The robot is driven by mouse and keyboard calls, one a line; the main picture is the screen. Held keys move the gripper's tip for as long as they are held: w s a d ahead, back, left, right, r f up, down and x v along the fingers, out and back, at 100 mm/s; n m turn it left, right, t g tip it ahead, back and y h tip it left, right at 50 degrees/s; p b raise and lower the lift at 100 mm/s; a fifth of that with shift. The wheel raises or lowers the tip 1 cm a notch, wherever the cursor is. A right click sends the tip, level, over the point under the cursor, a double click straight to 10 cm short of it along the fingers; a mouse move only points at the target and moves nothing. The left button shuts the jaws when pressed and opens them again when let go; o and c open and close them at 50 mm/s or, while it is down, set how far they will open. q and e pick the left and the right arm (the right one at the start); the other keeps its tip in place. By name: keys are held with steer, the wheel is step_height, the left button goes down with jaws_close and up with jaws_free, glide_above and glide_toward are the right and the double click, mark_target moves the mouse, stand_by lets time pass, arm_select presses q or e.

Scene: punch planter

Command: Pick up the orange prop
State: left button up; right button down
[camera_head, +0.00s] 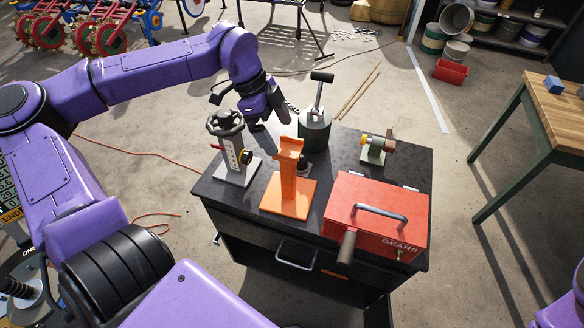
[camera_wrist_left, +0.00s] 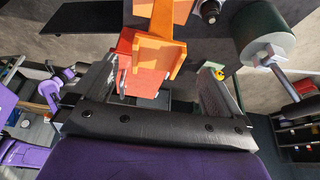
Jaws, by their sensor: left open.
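The orange prop (camera_head: 289,172) stands upright on its square base on the dark cart top, with a notched upper end. My left gripper (camera_head: 273,117) is open and empty, above and behind the prop in the head view. In the left wrist view the prop's upright (camera_wrist_left: 160,52) shows between the spread fingers of the left gripper (camera_wrist_left: 156,72), and it appears apart from them. My right gripper is not in view.
On the cart (camera_head: 222,193) a grey post with a handwheel (camera_head: 233,150) stands left of the prop. A dark green pot with a T-handle (camera_head: 315,133) stands behind it. A red GEARS box (camera_head: 376,218) and a small green-based device (camera_head: 374,152) are to the right.

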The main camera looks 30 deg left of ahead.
mark_target(291, 150)
arm_select(q)
steer(key=p+x, duration=0.1)
steer(key=x, duration=0.2)
steer(key=d+p+x, duration=0.1)
steer(key=x, duration=0.2)
steer(key=shift+d+f, duration=0.1)
steer(key=shift+f, duration=0.1)
steer(key=shift+d+f, duration=0.1)
steer(key=shift+f, duration=0.3)
steer(key=c, duration=1.8)
steer(key=shift+w+r, duration=0.15)
jaws_close()
